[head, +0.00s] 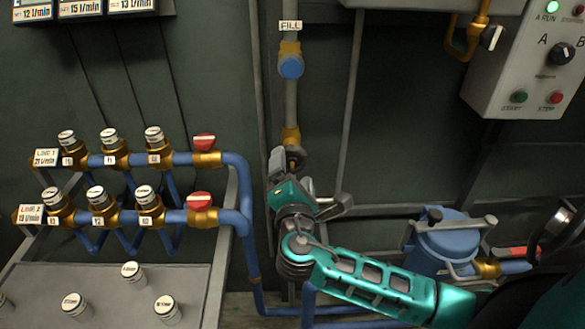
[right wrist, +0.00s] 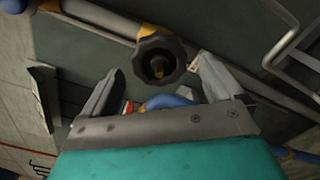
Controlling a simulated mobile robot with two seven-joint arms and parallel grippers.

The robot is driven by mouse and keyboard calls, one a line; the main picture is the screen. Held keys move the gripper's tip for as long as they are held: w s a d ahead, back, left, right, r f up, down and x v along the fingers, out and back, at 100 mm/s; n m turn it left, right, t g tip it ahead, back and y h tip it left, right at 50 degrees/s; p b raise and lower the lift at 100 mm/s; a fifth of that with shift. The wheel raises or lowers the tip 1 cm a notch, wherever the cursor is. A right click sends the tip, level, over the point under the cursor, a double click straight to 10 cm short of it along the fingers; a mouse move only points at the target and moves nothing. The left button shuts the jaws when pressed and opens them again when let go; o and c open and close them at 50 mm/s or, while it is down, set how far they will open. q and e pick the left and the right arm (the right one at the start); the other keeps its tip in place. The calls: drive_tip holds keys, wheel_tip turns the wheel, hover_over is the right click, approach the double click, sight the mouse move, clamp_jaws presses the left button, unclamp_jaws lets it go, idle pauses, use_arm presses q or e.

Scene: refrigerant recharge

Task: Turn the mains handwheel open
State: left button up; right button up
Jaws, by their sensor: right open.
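A black lobed handwheel (right wrist: 172,48) sits on a brass fitting of a grey pipe in the right wrist view. In the head view the handwheel (head: 296,153) shows small and dark below the brass fitting on the vertical pipe, partly hidden by my right gripper. My right gripper (head: 306,178) is open and empty just in front of and below it. In the right wrist view its two fingers (right wrist: 158,72) are spread on either side of the wheel, with the wheel beyond the tips. I cannot see contact. My left gripper is not in view.
A FILL label (head: 291,25) and blue round cap (head: 291,67) are higher on the pipe. Two blue manifold lines with red knobs (head: 204,141) stand left. A blue canister (head: 446,245) is right, below a control box (head: 525,70). A grey table (head: 200,285) is at lower left.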

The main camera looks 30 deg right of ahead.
drive_tip(key=v, duration=0.5)
drive_tip(key=shift+s, duration=0.25)
